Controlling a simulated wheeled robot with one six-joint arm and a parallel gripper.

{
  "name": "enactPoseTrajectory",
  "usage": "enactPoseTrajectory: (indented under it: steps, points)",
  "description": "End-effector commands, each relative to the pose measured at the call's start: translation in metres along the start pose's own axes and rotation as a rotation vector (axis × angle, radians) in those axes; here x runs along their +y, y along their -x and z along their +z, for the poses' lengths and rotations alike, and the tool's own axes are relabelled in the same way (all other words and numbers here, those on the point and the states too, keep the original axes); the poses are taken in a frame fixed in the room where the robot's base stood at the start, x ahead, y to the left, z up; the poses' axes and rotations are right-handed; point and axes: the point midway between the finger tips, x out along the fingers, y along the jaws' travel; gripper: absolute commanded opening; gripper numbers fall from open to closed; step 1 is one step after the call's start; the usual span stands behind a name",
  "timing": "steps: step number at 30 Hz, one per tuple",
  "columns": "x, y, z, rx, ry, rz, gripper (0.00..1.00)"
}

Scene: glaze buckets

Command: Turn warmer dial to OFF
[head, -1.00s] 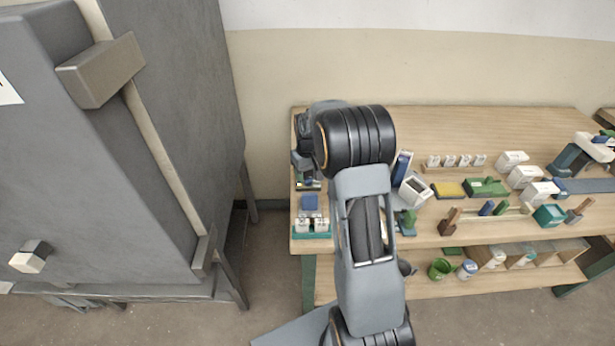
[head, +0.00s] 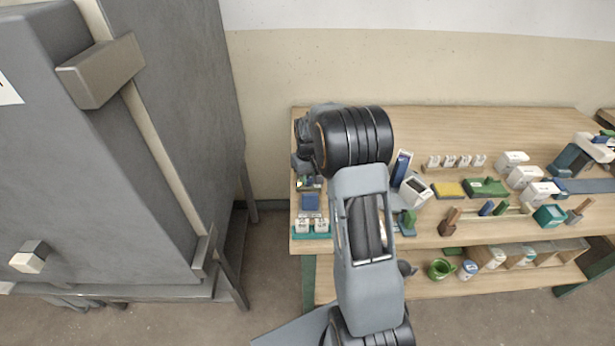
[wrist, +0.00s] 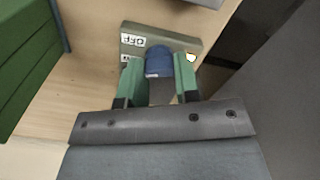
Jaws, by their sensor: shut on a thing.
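In the wrist view my gripper (wrist: 158,78) has its two green-lined fingers on either side of the blue dial (wrist: 159,60) and is shut on it. The dial sits on a grey-green warmer panel (wrist: 187,43). A white label reading OFF (wrist: 132,41) is at the panel's upper left, with part of a second label below it. A small bright yellow-white spot (wrist: 191,57) shows to the right of the dial. In the head view my arm covers part of the bench's left end, and the dial and fingertips cannot be made out clearly.
The wooden bench (head: 440,118) carries several boxes, tools and blocks to the right of my arm. A green cup (head: 440,269) stands on its lower shelf. A large grey cabinet (head: 185,110) is at the left. In the wrist view a green object (wrist: 28,62) stands at the left.

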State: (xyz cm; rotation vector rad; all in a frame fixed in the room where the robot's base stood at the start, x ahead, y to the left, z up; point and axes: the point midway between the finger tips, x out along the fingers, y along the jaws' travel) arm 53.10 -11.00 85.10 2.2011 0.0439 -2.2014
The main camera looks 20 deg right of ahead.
Motion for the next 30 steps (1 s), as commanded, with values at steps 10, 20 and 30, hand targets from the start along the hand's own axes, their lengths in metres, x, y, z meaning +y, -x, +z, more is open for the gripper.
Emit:
enactPoseTrajectory:
  steps: [10,20,30]
  points:
    - [-0.0010,0.0003,-0.0004,0.000,-0.051,0.000,0.06]
    - [-0.0001,0.0004,-0.0003,0.000,-0.302,-0.001,0.06]
    - [0.0001,0.0005,-0.0002,0.001,-0.599,-0.001,0.06]
